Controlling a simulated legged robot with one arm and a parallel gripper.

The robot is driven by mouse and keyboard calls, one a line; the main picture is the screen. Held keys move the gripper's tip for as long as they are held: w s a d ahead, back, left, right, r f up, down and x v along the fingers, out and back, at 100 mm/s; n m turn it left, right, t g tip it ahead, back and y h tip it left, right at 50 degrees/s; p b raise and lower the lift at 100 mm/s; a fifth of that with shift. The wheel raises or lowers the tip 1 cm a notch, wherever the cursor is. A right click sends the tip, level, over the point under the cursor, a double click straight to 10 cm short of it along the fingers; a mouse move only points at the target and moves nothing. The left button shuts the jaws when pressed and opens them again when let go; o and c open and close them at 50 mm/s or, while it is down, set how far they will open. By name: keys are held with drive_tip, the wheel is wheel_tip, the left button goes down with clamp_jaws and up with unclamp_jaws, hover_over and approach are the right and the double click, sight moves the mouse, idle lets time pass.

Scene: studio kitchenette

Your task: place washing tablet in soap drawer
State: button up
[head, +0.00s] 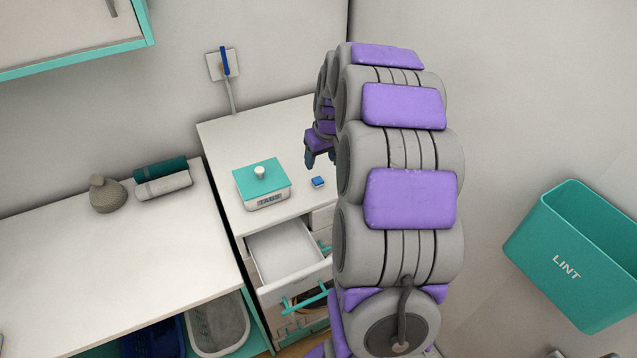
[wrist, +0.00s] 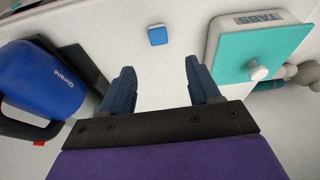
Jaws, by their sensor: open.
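The washing tablet (head: 318,182) is a small blue block with a paler edge, lying on the white top of the washer cabinet, just right of the TABS box (head: 262,184). In the wrist view the tablet (wrist: 157,35) lies beyond my fingertips, roughly in line with the gap between them. My gripper (wrist: 160,82) is open and empty, with dark blue fingers apart. In the head view my gripper (head: 318,158) hangs over the cabinet top, behind the tablet and partly hidden by my arm. The soap drawer (head: 288,250) is pulled out at the cabinet front and looks empty.
The TABS box has a teal lid with a white knob. A blue container (wrist: 48,80) shows at left in the wrist view. A counter (head: 110,260) with rolled towels (head: 162,178) and a grey vase (head: 107,196) stands left. A teal LINT bin (head: 575,255) is at right.

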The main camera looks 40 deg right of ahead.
approach(317, 183)
drive_tip(key=shift+w+a+f, duration=0.2)
drive_tip(key=shift+w+f, duration=0.4)
drive_tip(key=shift+w, duration=0.1)
drive_tip(key=x, duration=0.3)
drive_tip(key=s+b+x, duration=0.1)
drive_tip(key=x, duration=0.1)
drive_tip(key=shift+w+d+f, duration=0.1)
drive_tip(key=shift+d+f, duration=0.15)
drive_tip(key=shift+r, duration=0.1)
clamp_jaws()
